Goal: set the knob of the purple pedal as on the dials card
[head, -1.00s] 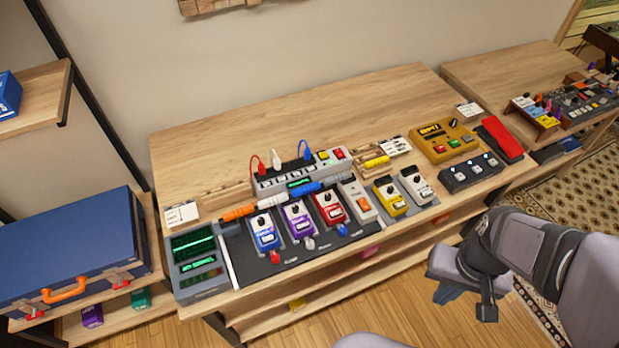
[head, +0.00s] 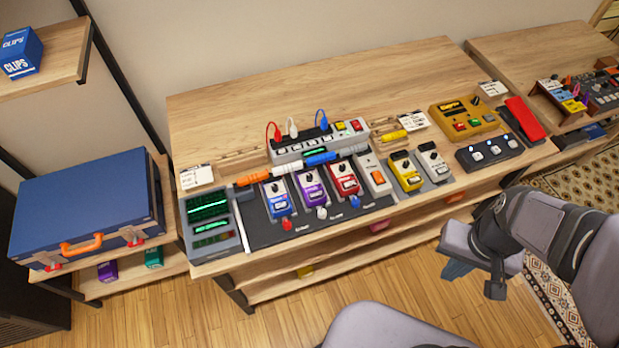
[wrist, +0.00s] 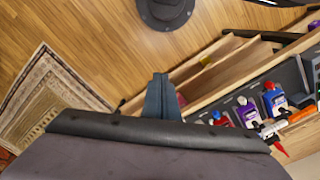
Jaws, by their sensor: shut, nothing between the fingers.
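The purple pedal (head: 311,190) stands on the dark pedalboard (head: 262,236), between a blue pedal (head: 278,201) and a red pedal (head: 343,181). Its dark knob (head: 308,177) is on its upper part; the pointer is too small to read. The wrist view shows the purple pedal (wrist: 247,113) at the right. White cards lie at the left (head: 197,176), behind the yellow pedal (head: 415,120) and at the far right (head: 493,88); their writing is unreadable, so I cannot tell which is the dials card. My gripper (head: 455,271) is shut and empty, in front of the bench and away from the pedals; its fingers (wrist: 160,88) point over the floor.
Cables plug into a grey power box (head: 305,145) behind the pedals. Coloured marker-like plugs (head: 321,158) lie between them. A scope-like device (head: 211,225) stands at the left end. A blue case (head: 85,208) rests on a left shelf. The back of the bench (head: 240,105) is clear.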

